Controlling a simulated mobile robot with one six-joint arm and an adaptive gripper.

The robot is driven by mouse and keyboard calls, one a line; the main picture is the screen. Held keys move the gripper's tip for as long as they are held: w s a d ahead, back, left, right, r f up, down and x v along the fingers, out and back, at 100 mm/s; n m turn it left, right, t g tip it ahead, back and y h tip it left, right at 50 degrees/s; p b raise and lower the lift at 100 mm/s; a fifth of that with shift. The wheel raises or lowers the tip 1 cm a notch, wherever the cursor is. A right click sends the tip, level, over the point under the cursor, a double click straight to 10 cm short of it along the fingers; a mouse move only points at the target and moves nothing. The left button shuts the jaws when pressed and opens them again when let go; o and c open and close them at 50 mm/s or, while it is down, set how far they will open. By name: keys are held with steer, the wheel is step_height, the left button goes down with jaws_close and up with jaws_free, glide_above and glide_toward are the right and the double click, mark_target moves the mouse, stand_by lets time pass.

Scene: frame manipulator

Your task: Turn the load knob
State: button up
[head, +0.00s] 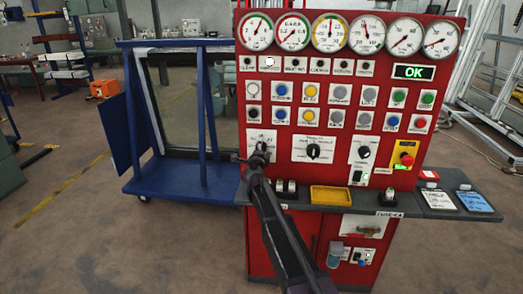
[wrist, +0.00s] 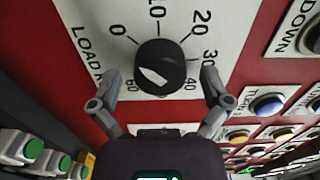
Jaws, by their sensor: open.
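The load knob (wrist: 160,62) is a round black knob with a white pointer mark, on a white plate (wrist: 100,15) lettered LOAD with a numbered scale. In the wrist view, my gripper (wrist: 160,79) is open, with one finger on each side of the knob. Gaps show between the fingers and the knob, so no grip shows. In the head view, my gripper (head: 260,154) is at the lower-left plate (head: 252,136) of the red panel and hides much of the knob there. The pointer slants across the knob; its exact reading is unclear.
The red panel (head: 326,180) carries other knobs (head: 313,151), rows of buttons, gauges and a red emergency button (head: 406,159). A grey shelf (head: 430,201) with a yellow tray (head: 331,195) juts out below. A blue frame cart (head: 180,181) stands at left.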

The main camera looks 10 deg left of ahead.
steer(key=s, duration=1.1)
steer(key=shift+s+a, duration=0.2)
steer(key=shift+s, duration=0.2)
steer(key=s+d+f+n+g+p, duration=0.3)
steer(key=s+d+n+g+p, duration=0.2)
steer(key=s+d+n+g, duration=0.4)
steer(key=s+d+f+n+g+p, duration=0.4)
steer(key=s+d+n+g, duration=0.5)
steer(key=s+d, duration=1)
steer(key=shift+s+y+p, duration=0.3)
steer(key=shift+s+p, duration=0.3)
steer(key=shift+p, duration=0.65)
steer(key=shift+a, duration=0.1)
stand_by(1.1)
